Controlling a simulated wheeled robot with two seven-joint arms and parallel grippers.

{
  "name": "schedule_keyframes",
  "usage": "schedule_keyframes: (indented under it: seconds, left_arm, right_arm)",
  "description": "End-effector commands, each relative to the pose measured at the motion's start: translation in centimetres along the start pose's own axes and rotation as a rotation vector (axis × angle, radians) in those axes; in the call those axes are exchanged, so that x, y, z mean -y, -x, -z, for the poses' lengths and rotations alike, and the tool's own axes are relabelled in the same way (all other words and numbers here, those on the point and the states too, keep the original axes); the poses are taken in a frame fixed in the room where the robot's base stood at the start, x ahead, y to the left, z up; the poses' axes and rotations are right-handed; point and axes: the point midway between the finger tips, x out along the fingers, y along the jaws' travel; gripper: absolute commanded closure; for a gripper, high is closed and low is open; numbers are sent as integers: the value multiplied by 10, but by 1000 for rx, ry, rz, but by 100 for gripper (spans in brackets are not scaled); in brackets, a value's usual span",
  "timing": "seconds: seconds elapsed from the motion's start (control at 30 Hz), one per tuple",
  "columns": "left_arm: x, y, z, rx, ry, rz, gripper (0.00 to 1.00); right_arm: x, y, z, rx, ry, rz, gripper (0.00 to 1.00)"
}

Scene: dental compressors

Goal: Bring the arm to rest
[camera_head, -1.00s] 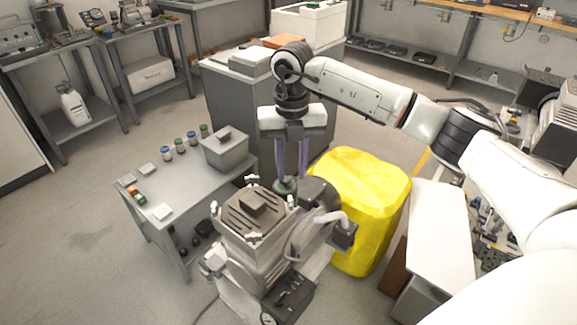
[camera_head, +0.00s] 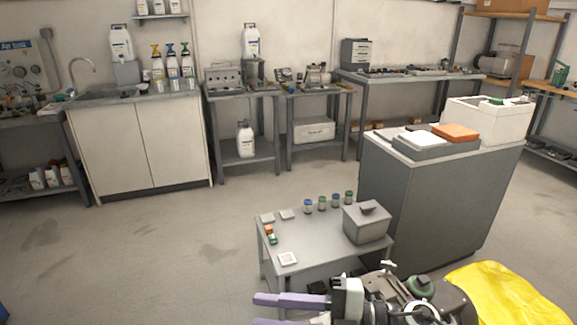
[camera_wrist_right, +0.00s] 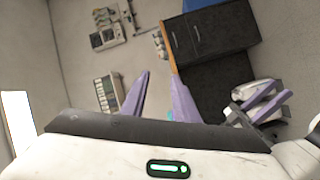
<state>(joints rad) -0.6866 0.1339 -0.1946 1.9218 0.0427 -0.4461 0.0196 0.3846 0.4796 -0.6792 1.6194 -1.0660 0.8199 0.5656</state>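My right gripper (camera_head: 258,311) shows at the bottom of the head view, its purple fingers pointing left. The fingers are apart with nothing between them. In the right wrist view the same gripper (camera_wrist_right: 160,90) is open and empty. Another purple-fingered gripper, my left gripper (camera_wrist_right: 268,100), shows at the right of that view; its fingers look apart and empty. It is not seen in the head view. The compressor (camera_head: 442,303) stands at the bottom right of the head view, behind and beside my right gripper, with a round green part (camera_head: 420,285) on top. Its lower part is out of frame.
A small grey table (camera_head: 310,240) with a lidded grey box (camera_head: 367,223) and several small jars stands beyond my right gripper. A yellow-covered thing (camera_head: 500,292) and a tall grey cabinet (camera_head: 430,205) are at the right. Floor at left is clear.

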Motion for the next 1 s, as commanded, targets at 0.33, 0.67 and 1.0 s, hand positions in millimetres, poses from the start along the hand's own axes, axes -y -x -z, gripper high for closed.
schedule_keyframes:
  seconds: [0.33, 0.67, 1.0]
  left_arm:
    - [0, 0, 0, 0, 0, 0, 69]
    - [0, 0, 0, 0, 0, 1, 69]
    - [0, 0, 0, 0, 0, 1, 69]
  right_arm:
    - [46, 83, -66, 538, -652, -683, 73]
    - [236, 179, -52, 1070, -1261, -753, 73]
    - [314, 203, -8, 1239, -1508, -687, 73]
